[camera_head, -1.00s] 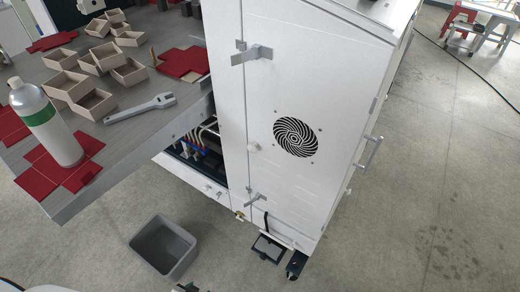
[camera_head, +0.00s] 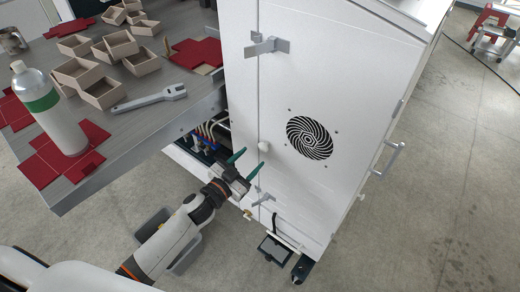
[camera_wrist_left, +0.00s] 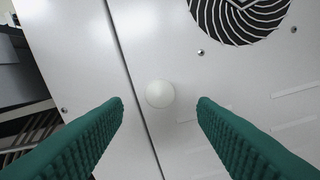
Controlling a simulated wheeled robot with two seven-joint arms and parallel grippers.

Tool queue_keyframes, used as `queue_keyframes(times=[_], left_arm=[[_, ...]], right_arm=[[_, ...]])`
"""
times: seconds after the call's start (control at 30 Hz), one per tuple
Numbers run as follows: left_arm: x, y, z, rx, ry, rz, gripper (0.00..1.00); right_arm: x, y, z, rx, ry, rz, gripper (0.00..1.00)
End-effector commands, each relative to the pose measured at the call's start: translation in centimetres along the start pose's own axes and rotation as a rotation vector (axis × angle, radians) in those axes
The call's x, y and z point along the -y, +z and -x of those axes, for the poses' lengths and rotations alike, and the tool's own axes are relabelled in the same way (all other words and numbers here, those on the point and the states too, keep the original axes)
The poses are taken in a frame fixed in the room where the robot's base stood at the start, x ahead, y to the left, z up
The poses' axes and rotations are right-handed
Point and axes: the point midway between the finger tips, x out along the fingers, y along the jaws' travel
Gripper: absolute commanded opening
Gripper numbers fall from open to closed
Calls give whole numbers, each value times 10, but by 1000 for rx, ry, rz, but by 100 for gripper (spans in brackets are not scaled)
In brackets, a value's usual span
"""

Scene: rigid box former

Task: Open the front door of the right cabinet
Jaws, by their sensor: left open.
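The right cabinet's white front door (camera_head: 345,115) is shut, with a round black fan grille and metal latches at its left edge. A small white round knob (camera_head: 264,146) sits near the door's left edge, beside the seam. My left gripper (camera_head: 250,162) is open and empty, its green fingers pointing at the door just below the knob. In the left wrist view the knob (camera_wrist_left: 160,94) shows ahead between the two green fingertips, with the dark seam just left of it. It appears apart from both fingers. My right gripper is not in view.
A grey table (camera_head: 150,115) at left holds a spray can, a wrench, red sheets and several small boxes. A grey bin (camera_head: 185,255) stands on the floor partly behind my left arm. A bar handle (camera_head: 388,160) is on the cabinet's right side.

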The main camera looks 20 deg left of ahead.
Motion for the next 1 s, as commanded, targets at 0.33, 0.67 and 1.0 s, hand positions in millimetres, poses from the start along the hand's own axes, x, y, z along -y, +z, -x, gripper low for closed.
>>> queue_keyframes(times=[0.33, 0.67, 1.0], left_arm=[[0, -1, -50, -1, 1, 1, 53], [0, -1, -55, -3, 1, 0, 53], [0, -1, -54, -2, 1, 0, 3]], right_arm=[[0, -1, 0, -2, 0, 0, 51], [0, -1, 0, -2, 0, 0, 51], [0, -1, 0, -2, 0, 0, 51]])
